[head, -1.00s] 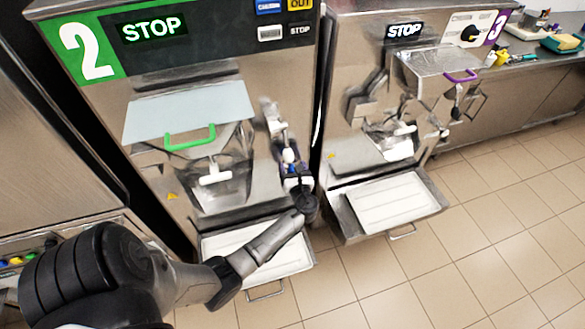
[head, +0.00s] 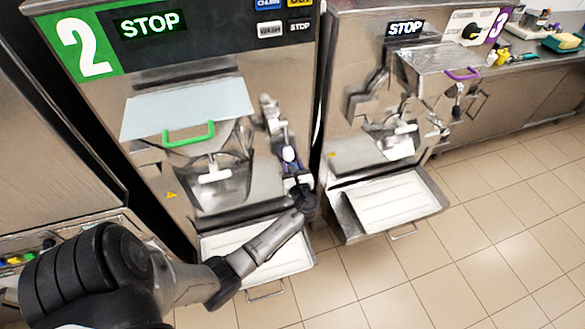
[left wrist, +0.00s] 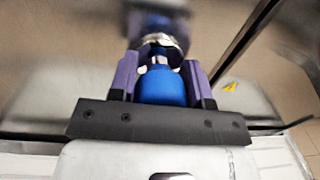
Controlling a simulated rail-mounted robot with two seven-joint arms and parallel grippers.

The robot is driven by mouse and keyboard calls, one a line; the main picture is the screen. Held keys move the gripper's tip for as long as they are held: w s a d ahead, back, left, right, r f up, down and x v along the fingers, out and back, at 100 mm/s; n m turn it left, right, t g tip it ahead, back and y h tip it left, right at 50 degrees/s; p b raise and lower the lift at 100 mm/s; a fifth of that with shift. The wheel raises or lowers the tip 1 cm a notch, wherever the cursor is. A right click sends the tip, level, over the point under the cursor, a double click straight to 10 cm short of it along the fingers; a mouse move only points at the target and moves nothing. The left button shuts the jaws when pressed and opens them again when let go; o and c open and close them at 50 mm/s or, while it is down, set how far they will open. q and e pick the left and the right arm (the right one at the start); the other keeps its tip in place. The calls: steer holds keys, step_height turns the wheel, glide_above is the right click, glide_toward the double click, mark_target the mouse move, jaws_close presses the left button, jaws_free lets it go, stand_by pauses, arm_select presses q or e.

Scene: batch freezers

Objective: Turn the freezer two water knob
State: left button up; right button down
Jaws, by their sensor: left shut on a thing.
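Freezer two (head: 75,75), with a green "2" label and a STOP display, stands in front of me. My left gripper (head: 289,160) is at the tap on the right side of its front, beside the steel hopper and chute. In the left wrist view, the purple fingers of my left gripper (left wrist: 161,78) are shut on the blue water knob (left wrist: 162,88), one on each side. A metal tap stem (left wrist: 158,45) lies just beyond the knob. In the head view the gripper mostly hides the knob. My right gripper is not in view.
A green-handled lid (head: 190,108) covers freezer two's hopper. A white drip tray (head: 285,262) lies below, partly behind my left arm. Freezer three (head: 350,60) stands close on the right with its own tray (head: 392,203). Tiled floor is free at lower right.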

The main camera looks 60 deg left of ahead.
arm_select(q)
steer(key=n+b, duration=0.3)
steer(key=n, duration=0.2)
steer(key=shift+f+n, duration=0.1)
steer(key=shift+n, duration=0.3)
steer(key=shift+n+b, duration=0.8)
steer(key=shift+n, duration=0.3)
steer(key=shift+n+b, duration=0.65)
steer(key=shift+n, duration=0.45)
steer(key=shift+r, duration=0.2)
steer(key=o, duration=0.9)
steer(key=shift+o, duration=0.2)
steer(key=shift+d+f, duration=0.1)
